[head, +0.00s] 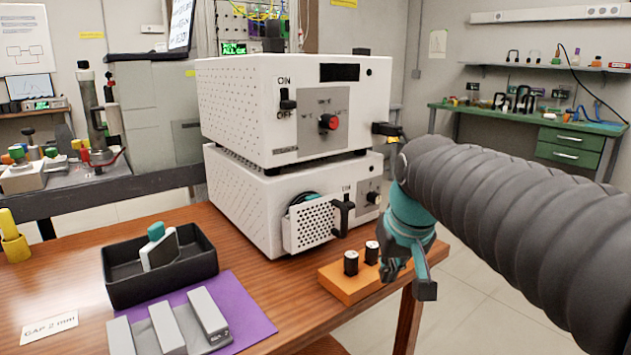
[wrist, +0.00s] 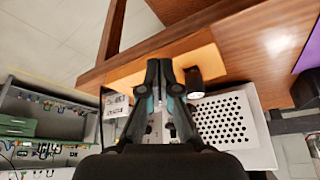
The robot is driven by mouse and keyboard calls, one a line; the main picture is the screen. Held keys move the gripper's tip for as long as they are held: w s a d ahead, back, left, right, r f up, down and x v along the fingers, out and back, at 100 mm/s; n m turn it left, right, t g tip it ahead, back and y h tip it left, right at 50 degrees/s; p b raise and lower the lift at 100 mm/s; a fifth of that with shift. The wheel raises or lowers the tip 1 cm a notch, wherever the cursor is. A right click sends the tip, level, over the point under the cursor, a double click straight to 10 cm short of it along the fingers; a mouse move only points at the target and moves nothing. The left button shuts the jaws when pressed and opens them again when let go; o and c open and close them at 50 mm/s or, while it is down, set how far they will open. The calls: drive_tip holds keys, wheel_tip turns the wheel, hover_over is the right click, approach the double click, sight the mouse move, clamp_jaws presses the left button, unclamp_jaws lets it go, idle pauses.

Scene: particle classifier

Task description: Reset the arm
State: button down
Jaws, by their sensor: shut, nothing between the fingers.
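My arm comes in from the right in the head view, covered in a dark ribbed sleeve. Part of my arm's teal wrist shows near the table's right edge. My gripper (wrist: 160,68) is in the wrist view, its dark fingers together and empty. It points over the orange block (wrist: 205,60) at the table's edge. The orange block (head: 352,288) carries small black cylinders with light tops; one cylinder (wrist: 194,84) stands just beside the fingers in the wrist view. Whether my gripper touches the block or a cylinder I cannot tell.
Two stacked white instrument boxes (head: 240,105) stand on the wooden table (head: 300,335), left of my arm. A perforated white plate (head: 308,226) juts from the lower one. A black bin (head: 125,290) and grey blocks on a purple mat (head: 245,310) are at front left.

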drive_tip(key=s+d+f, duration=0.1)
drive_tip(key=s+f, duration=0.4)
drive_tip(key=s, duration=0.3)
drive_tip(key=s+d+f+m+t, duration=0.1)
drive_tip(key=s+d+f, duration=0.1)
drive_tip(key=s+f, duration=0.3)
drive_tip(key=shift+s+d+f+h, duration=0.2)
drive_tip(key=shift+s+f+h, duration=0.1)
drive_tip(key=shift+s, duration=1.1)
